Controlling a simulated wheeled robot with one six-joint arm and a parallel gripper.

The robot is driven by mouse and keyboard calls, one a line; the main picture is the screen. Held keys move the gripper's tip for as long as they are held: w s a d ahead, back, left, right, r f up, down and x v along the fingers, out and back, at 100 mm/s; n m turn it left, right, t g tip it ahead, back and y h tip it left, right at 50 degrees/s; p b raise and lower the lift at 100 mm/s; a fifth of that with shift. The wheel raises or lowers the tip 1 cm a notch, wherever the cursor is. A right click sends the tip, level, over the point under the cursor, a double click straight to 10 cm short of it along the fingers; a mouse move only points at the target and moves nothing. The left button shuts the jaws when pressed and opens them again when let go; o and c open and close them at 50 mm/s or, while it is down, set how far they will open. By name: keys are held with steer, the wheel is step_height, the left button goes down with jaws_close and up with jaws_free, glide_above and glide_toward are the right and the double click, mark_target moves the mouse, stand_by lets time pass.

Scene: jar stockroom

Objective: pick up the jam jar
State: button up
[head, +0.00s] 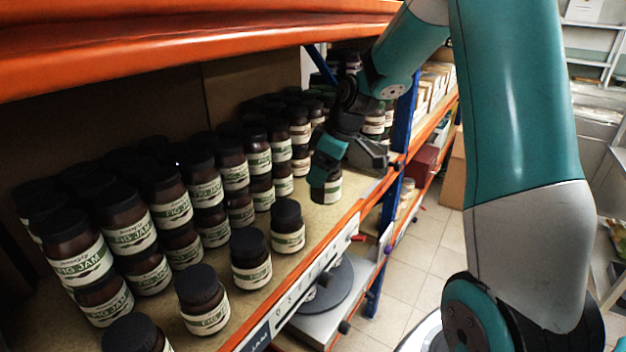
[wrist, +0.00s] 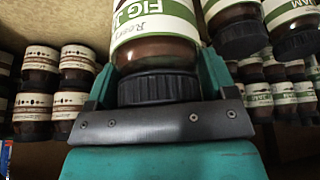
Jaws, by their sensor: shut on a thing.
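A fig jam jar (head: 327,190) with a dark lid, dark contents and a white and green label is in my gripper (head: 330,160), near the shelf's front edge. The wrist view shows the jar (wrist: 155,50) close up, with its black ribbed lid towards my palm. The two teal fingers of my gripper (wrist: 157,80) are shut on it, one on each side. In the head view my gripper hides the jar's top. I cannot tell whether its base touches the shelf.
Many similar jars (head: 130,230), some stacked, fill the shelf (head: 305,255) to the left and behind. An orange beam (head: 200,50) runs overhead. A blue upright (head: 402,125) stands right of my gripper. The tiled aisle (head: 425,245) is open.

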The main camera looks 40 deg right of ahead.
steer(key=s+d+b, duration=0.2)
steer(key=s, duration=0.6)
steer(key=s+d+b, duration=0.3)
steer(key=s, duration=0.4)
steer(key=shift+s+d, duration=0.35)
